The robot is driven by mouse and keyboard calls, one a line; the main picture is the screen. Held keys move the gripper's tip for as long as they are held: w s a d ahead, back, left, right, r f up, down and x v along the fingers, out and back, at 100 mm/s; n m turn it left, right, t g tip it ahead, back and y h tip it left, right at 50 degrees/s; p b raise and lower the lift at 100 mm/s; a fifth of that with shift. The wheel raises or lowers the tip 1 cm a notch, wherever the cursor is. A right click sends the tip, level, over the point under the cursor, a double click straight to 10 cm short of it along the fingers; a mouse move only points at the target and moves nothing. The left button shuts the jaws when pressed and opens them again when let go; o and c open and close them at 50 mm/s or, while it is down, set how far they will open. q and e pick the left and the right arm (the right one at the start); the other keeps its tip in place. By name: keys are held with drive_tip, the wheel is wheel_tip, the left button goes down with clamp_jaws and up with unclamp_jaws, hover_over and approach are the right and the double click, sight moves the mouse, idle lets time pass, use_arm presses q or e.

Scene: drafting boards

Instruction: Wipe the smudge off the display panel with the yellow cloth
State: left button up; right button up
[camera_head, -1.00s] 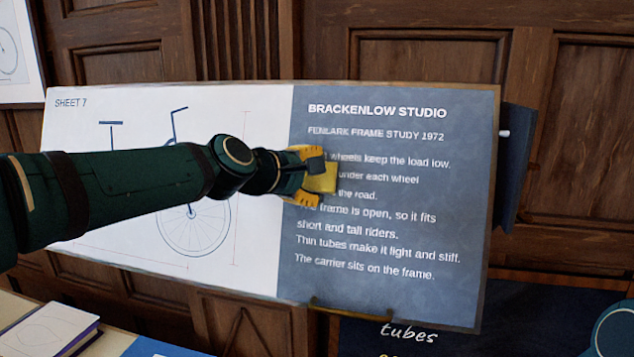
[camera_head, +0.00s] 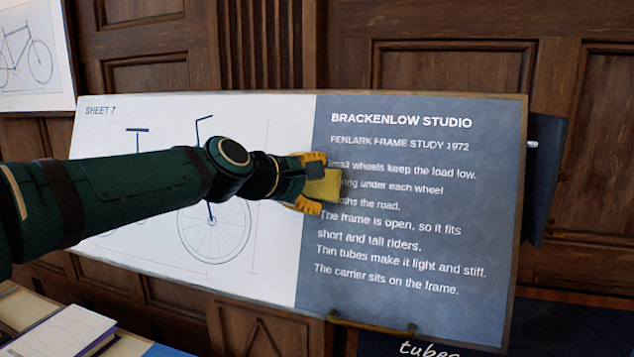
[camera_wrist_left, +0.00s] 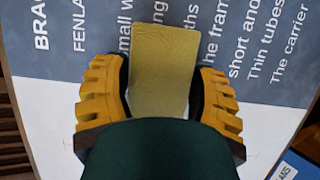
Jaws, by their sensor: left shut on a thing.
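The display panel (camera_head: 420,270) stands tilted, with a white bicycle drawing on its left part and a dark grey text part on its right; it fills much of the left wrist view (camera_wrist_left: 270,95). My left gripper (camera_head: 318,184) is shut on the yellow cloth (camera_head: 326,187), at the border of the white and grey parts, over the starts of the upper text lines. In the left wrist view the cloth (camera_wrist_left: 162,70) sticks out flat between the fingers, in front of the text. I cannot tell whether it touches the panel. I cannot make out a distinct smudge. My right gripper is out of view.
A brass-coloured holder (camera_head: 370,327) shows at the panel's lower edge. A dark board (camera_head: 570,328) with handwriting is below right. A book (camera_head: 62,332) lies at the lower left. A framed bicycle drawing (camera_head: 30,60) hangs on the wood-panelled wall (camera_head: 440,25).

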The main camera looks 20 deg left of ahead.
use_arm(q)
drive_tip(key=shift+s+r+p, duration=0.2)
drive_tip(key=shift+s+r, duration=0.05)
drive_tip(key=shift+s, duration=0.4)
drive_tip(key=shift+s+r+p, duration=0.15)
drive_tip(key=shift+s+r, duration=0.1)
drive_tip(key=shift+s, duration=0.4)
drive_tip(key=shift+s+r+p, duration=0.2)
drive_tip(key=shift+s+r, duration=0.05)
drive_tip(key=shift+s, duration=0.4)
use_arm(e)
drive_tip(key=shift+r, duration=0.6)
use_arm(q)
drive_tip(key=s, duration=0.1)
drive_tip(key=s+r+p, duration=0.1)
drive_tip(key=s, duration=0.1)
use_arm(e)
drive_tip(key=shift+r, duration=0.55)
use_arm(q)
drive_tip(key=shift+w, duration=0.1)
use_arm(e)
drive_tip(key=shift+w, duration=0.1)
